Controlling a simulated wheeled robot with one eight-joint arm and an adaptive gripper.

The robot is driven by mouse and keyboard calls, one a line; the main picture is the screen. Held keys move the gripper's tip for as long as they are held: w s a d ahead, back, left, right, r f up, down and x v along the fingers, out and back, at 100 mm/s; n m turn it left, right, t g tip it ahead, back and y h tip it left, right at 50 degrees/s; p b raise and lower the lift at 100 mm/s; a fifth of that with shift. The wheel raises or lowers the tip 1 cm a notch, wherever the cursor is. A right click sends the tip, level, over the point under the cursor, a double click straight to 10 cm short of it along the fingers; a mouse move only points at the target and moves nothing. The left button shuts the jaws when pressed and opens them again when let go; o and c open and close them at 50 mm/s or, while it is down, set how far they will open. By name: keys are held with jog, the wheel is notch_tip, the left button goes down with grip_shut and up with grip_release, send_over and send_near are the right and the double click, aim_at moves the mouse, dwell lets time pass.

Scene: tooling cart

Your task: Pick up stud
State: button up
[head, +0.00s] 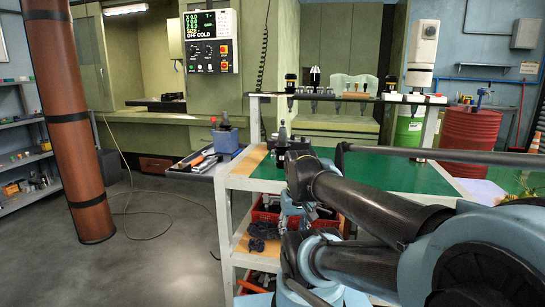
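No stud can be clearly picked out at this size. Several small grey and brown pieces (354,96) stand in a row on the cart's raised back shelf, and I cannot tell if a stud is among them. My gripper (286,146) seems to be the dark shape at the far end of my arm, over the left end of the cart's green top. A dark pointed piece (282,130) shows at the same place, and I cannot tell whether it is part of the gripper or a separate thing. The fingers are too small and dark to read, and my arm hides much of the cart top.
The white-framed cart (229,183) has a green top (400,176) and a raised shelf with black tool holders (315,77). Red bins (266,215) sit below. A blue vise-like block (226,139) stands left of it. A brown column (68,120) and open floor lie farther left.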

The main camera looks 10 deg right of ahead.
jog(key=w+a+r+n+y, duration=0.2)
jog(key=w+a+r, duration=0.3)
jog(key=r, duration=0.4)
jog(key=w+a+r+n+y, duration=0.15)
jog(key=w+a+r, duration=0.3)
jog(key=r, duration=0.45)
notch_tip(320, 180, up, 13)
jog(key=n+g+h, duration=0.2)
jog(key=n+h, duration=0.2)
jog(key=n, duration=0.9)
send_over(273, 150)
jog(key=shift+m+y, duration=0.25)
jog(key=f, duration=0.7)
jog(key=w+f, duration=0.1)
jog(key=f, duration=0.3)
jog(key=shift+d, duration=0.3)
jog(key=shift+s+a+f, duration=0.1)
jog(key=shift+a+f, duration=0.05)
jog(key=shift+f, duration=1.25)
jog(key=shift+a+f, duration=0.1)
jog(key=shift+f, duration=1.3)
grip_shut()
